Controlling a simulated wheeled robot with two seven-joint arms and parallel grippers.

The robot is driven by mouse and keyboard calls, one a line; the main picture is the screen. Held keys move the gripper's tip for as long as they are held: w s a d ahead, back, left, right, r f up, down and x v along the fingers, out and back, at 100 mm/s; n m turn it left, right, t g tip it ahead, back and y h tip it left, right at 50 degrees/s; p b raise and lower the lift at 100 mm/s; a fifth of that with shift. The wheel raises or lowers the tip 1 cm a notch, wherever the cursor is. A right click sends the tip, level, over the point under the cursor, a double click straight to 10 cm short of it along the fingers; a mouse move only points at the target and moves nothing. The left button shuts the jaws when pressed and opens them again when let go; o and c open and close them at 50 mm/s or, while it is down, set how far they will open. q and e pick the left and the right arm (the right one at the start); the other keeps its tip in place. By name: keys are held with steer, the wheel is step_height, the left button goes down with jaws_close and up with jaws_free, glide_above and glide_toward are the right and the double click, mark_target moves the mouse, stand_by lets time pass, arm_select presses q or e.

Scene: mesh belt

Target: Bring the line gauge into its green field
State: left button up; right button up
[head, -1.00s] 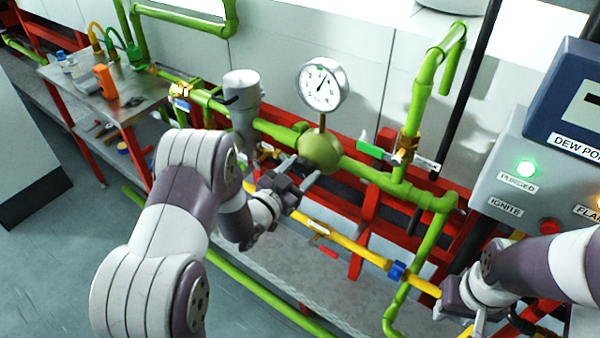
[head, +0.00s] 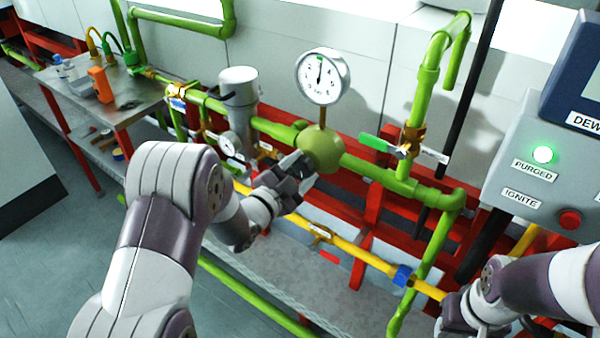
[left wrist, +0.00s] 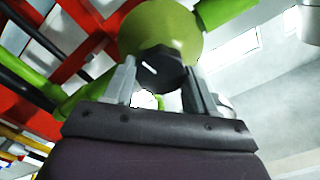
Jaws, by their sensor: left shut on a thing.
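The line gauge (head: 323,77) is a round white dial on a stem above the green bulb-shaped regulator body (head: 323,150). Its dark needle points nearly straight up, at or very close to a small green patch at the top of the dial. My left gripper (head: 301,171) is at the near side of the regulator. In the left wrist view its two fingers are shut on a black knob (left wrist: 160,69) with a white line mark, on the front of the green body (left wrist: 160,30). My right gripper (head: 470,318) is at the lower right, its fingers mostly hidden.
A green-handled valve (head: 375,143) stands right of the gauge. A yellow pipe (head: 350,247) runs below. A grey panel (head: 535,165) with a lit green PURGED lamp stands at the right. A smaller gauge (head: 231,144) is left of the knob. A metal table (head: 140,95) stands far left.

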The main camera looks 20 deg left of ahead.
arm_select(q)
steer(key=shift+f, duration=0.1)
stand_by(0.3)
steer(key=o, duration=1)
steer(key=shift+o, duration=0.2)
steer(key=b+v, duration=0.1)
steer(key=v, duration=1.1)
steer(key=shift+s, duration=0.35)
steer(key=shift+a, duration=0.15)
